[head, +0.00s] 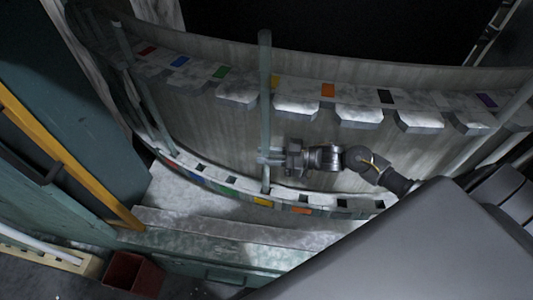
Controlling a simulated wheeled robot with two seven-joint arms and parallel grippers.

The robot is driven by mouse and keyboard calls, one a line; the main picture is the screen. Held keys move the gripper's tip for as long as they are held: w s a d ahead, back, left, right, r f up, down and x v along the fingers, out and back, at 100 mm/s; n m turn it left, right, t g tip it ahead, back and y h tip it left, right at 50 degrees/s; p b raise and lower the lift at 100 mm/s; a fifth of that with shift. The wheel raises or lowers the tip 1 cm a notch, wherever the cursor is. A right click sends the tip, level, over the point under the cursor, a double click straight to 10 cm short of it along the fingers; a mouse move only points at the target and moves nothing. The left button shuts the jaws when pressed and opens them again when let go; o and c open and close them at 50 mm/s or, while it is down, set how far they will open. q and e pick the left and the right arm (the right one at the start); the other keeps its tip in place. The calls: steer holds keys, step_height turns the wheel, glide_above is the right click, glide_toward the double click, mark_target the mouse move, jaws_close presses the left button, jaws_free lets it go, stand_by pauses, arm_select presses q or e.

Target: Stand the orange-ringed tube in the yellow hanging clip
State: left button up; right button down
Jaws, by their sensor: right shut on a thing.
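A long pale glass tube (265,110) stands nearly upright in front of the curved rack. My right gripper (267,158), reaching in from the right, is shut on its lower part. I cannot make out an orange ring on it. The tube's upper part crosses the upper row of clips by a yellow mark (275,82), partly hidden behind it; I cannot tell whether it sits inside that clip. Its lower end is at the lower ledge, just above the yellow mark there (263,202); whether it rests in a hole is unclear. My left gripper is not in view.
Upper clips beside it carry green (221,72), orange (328,90) and black (385,96) marks. The lower ledge has several square holes and an orange mark (302,211). Another tube (140,85) leans at the left. A dark red bin (133,275) stands at lower left.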

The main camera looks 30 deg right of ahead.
steer(key=shift+f+b, duration=0.65)
steer(key=shift+f, duration=0.55)
steer(key=c, duration=1.1)
jaws_free()
steer(key=shift+c, duration=0.2)
steer(key=b+v, duration=0.3)
steer(key=v, duration=0.7)
steer(key=shift+s+d, duration=0.2)
steer(key=shift+d, duration=0.15)
steer(key=shift+a+f, duration=0.1)
steer(key=shift+a, duration=0.05)
